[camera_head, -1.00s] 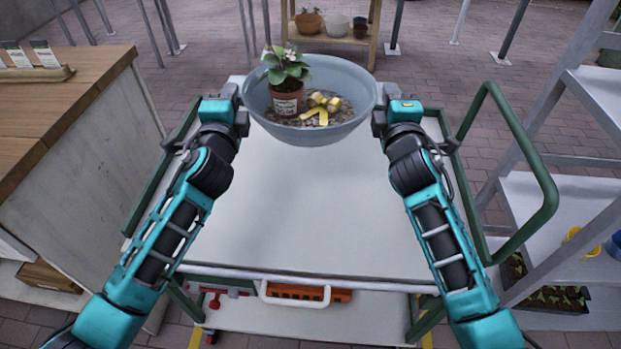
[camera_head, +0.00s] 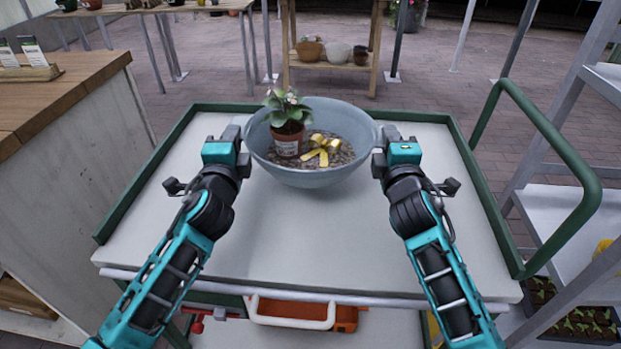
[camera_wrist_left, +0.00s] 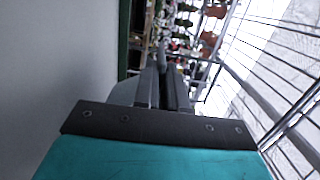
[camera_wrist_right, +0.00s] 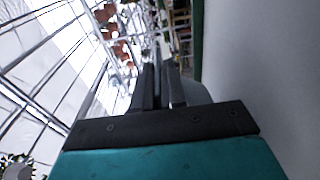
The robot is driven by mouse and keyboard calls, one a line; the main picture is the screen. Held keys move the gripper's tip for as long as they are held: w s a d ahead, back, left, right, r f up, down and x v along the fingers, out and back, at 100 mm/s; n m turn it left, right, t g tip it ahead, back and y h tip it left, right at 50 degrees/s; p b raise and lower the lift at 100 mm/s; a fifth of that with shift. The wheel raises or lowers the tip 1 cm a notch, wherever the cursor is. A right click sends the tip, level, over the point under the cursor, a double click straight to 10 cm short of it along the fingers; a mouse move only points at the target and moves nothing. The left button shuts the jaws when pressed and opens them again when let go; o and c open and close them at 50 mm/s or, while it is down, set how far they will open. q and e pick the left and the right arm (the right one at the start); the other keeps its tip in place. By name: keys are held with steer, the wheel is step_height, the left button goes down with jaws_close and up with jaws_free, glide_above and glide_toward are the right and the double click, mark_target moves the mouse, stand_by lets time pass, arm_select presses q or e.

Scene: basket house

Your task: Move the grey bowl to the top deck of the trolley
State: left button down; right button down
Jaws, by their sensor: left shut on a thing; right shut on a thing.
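The grey bowl (camera_head: 312,178) is upright over the white top deck (camera_head: 300,255) of the green-railed trolley in the head view. I cannot tell whether its base touches the deck. My left gripper (camera_head: 240,148) is shut on the bowl's left rim. My right gripper (camera_head: 381,150) is shut on its right rim. Each wrist view shows the fingers closed together, with a bit of the bowl behind them (camera_wrist_left: 125,92) (camera_wrist_right: 195,92).
The trolley's green handle (camera_head: 575,150) rises at the right. A wooden counter (camera_head: 60,75) stands to the left and a grey shelf rack (camera_head: 560,200) to the right. An orange toolbox (camera_head: 300,315) sits on the lower deck. The deck around the bowl is clear.

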arm_select(q)
steer(key=shift+f, duration=0.1)
stand_by(0.3)
